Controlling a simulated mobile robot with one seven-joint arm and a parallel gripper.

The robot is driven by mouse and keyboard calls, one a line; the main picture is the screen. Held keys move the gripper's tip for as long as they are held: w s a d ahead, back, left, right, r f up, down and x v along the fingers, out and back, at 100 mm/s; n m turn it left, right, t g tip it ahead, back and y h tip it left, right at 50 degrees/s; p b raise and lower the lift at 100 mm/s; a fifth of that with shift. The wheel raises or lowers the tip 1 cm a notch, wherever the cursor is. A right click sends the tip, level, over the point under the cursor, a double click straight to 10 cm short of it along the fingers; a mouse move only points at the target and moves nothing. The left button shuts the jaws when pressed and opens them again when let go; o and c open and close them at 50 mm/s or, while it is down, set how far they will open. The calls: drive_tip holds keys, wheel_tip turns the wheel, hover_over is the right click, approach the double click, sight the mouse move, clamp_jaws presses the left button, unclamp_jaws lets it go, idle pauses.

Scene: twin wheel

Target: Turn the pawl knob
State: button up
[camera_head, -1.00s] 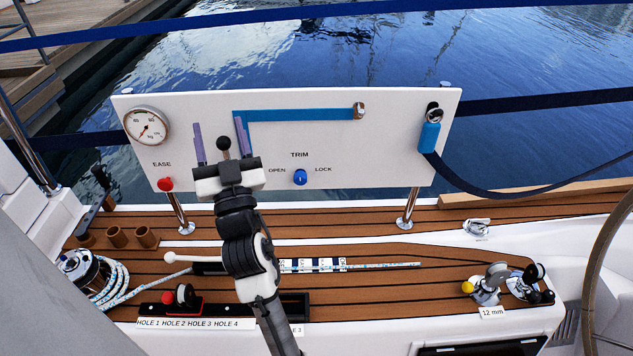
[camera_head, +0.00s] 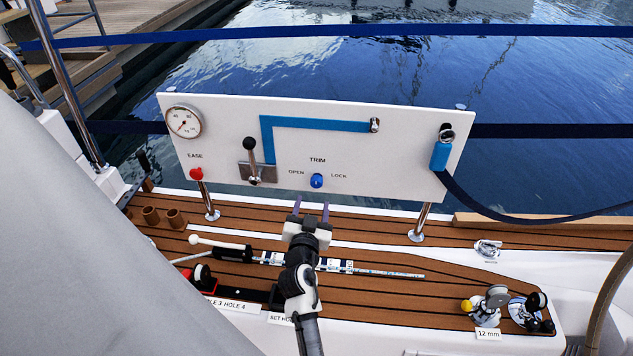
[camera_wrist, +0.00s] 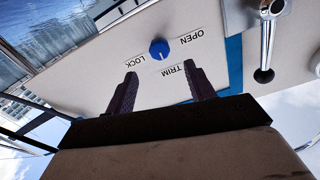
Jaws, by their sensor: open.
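The pawl knob is most likely the blue round knob (camera_head: 316,181) under the word TRIM on the white panel (camera_head: 400,165), between the labels OPEN and LOCK. A light mark shows on it in the wrist view (camera_wrist: 159,49), where the panel looks upside down. My gripper (camera_head: 312,206) is in front of and below the panel, a little under the knob in the head view. Its two purple fingers (camera_wrist: 160,90) are apart with nothing between them, and the knob shows beyond them. The gripper does not touch the knob.
A black-ball lever (camera_head: 250,150) on a metal plate and a red EASE button (camera_head: 196,174) are left of the knob. A blue strip (camera_head: 320,125) runs above it. The deck holds a white-tipped handle (camera_head: 215,244).

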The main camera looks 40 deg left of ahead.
sight(316, 184)
drive_tip(key=p+x, duration=0.1)
drive_tip(key=x, duration=0.7)
drive_tip(key=shift+w+a+p, duration=0.1)
drive_tip(key=shift+w+p, duration=0.05)
drive_tip(key=shift+p, duration=0.2)
drive_tip(key=c, duration=1)
